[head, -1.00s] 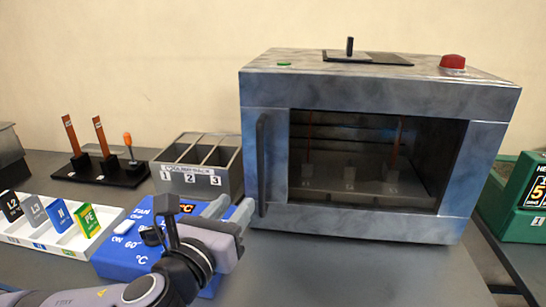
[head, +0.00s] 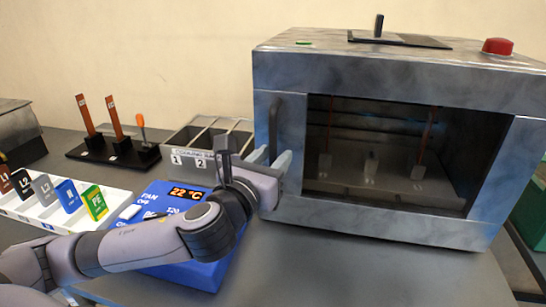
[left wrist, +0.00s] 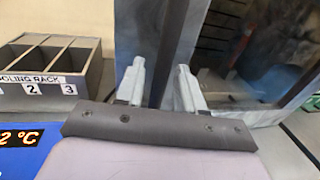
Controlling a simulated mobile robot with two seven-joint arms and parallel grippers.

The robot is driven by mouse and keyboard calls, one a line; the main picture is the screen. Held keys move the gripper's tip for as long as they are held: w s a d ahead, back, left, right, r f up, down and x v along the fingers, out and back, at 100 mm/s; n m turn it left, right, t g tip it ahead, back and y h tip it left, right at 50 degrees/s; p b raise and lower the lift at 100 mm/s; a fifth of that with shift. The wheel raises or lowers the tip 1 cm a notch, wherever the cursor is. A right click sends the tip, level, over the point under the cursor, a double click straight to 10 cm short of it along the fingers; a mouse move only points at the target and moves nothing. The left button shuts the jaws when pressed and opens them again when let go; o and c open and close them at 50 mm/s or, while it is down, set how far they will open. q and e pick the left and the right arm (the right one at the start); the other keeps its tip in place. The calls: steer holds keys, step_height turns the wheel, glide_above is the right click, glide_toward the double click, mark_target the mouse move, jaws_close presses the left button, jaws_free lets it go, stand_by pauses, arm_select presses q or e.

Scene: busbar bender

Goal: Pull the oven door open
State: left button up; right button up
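The oven (head: 390,75) is a grey-blue metal box with a dark window in its front door (head: 400,150). The door looks shut. Its dark upright handle (head: 273,120) is at the door's left edge. My left gripper (head: 271,157) is at the lower part of the handle. In the left wrist view, the fingers of my left gripper (left wrist: 160,82) are apart, with the dark handle (left wrist: 174,45) running between them. A firm grip on the handle does not show. The handle's lower end is hidden behind the gripper. My right gripper is not in view.
A blue control box (head: 190,270) reading 22 °C lies under my left arm. A cooling rack (head: 240,127) stands left of the oven. A white tray of labelled tags (head: 60,222) and a black stand (head: 110,155) are farther left. A red button (head: 497,46) tops the oven.

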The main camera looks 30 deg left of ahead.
arm_select(q)
steer(key=shift+w, duration=0.35)
jaws_close()
steer(key=shift+s, duration=0.15)
